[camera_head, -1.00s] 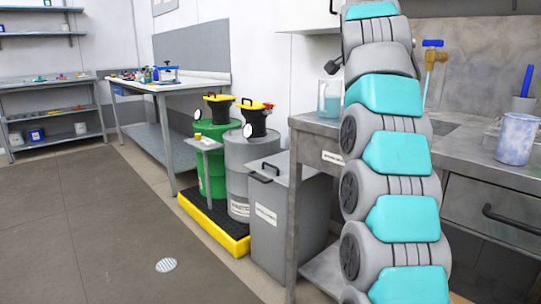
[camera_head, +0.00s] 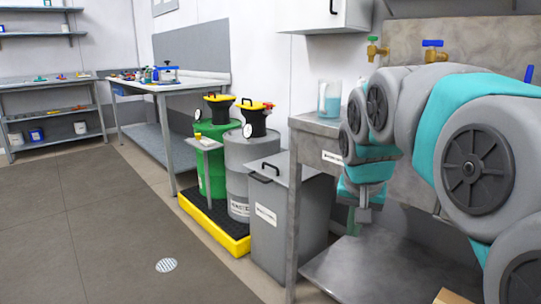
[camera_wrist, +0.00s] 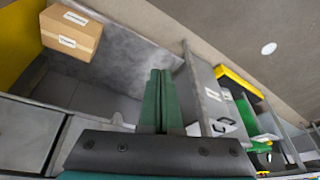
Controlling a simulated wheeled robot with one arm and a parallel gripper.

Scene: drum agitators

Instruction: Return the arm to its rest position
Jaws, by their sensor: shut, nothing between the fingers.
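My gripper (camera_wrist: 160,80) shows in the wrist view as two dark green fingers pressed together, with nothing between them. In the head view my arm is bent over at the right, and my gripper (camera_head: 363,215) hangs fingers down in front of the steel sink counter (camera_head: 306,125). It is below the counter top and above the lower shelf (camera_head: 365,268), apart from both as far as I can see. My arm hides much of the counter top.
A grey bin (camera_head: 285,215) stands left of the counter. Beyond it, a green drum (camera_head: 212,165) and a grey drum (camera_head: 240,185) stand on a yellow-edged pallet (camera_head: 238,247). A cardboard box (camera_wrist: 72,32) lies near the lower shelf. The floor (camera_head: 90,220) at left is clear.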

